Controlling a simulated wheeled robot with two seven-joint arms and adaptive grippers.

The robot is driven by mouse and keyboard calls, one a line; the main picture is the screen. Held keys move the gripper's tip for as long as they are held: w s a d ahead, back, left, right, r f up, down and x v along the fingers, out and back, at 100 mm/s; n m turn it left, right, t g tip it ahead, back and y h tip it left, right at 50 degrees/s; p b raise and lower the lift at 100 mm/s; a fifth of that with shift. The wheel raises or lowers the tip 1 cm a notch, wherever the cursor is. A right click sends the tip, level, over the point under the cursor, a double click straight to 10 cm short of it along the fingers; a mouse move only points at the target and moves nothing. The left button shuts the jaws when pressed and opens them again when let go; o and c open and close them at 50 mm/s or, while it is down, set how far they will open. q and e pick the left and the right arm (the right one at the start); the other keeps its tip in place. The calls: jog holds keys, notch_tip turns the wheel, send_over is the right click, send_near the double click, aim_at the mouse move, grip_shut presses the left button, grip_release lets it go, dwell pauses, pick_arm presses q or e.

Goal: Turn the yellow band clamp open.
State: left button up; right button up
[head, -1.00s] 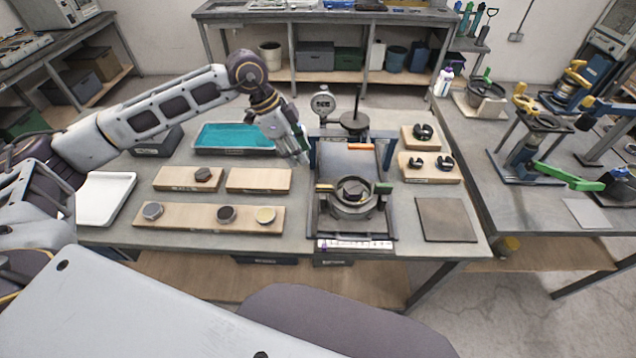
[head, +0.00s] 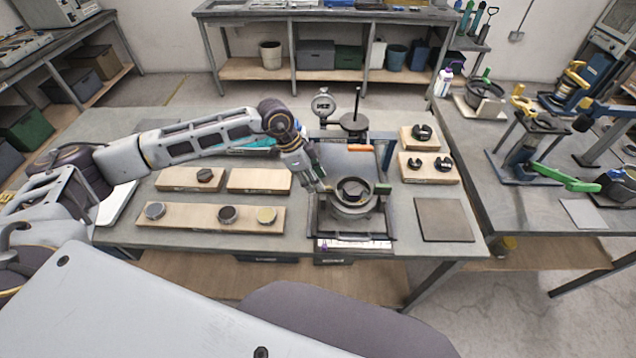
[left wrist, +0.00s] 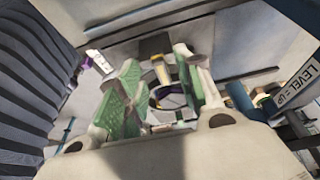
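The round fixture (head: 352,208) with a dark ring stands in the metal frame on the bench. A clamp with a green band (head: 383,188) is at its right side. The yellow band clamp is at its left side, mostly hidden by my gripper in the head view. In the left wrist view the yellow band (left wrist: 161,74) and its dark handle (left wrist: 155,46) show between the green finger pads. My left gripper (head: 319,185) is open, its fingers on either side of the clamp; contact cannot be told. My right gripper is not in view.
A dial gauge (head: 323,104) and an orange-banded part (head: 360,147) are behind the fixture. Wooden boards with round pieces (head: 185,217) lie to the left. A bare dark plate (head: 444,219) lies to the right. A blue-green tray (head: 250,146) is behind my arm.

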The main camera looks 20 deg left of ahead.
pick_arm(q)
jog(key=shift+x, duration=1.45)
grip_shut()
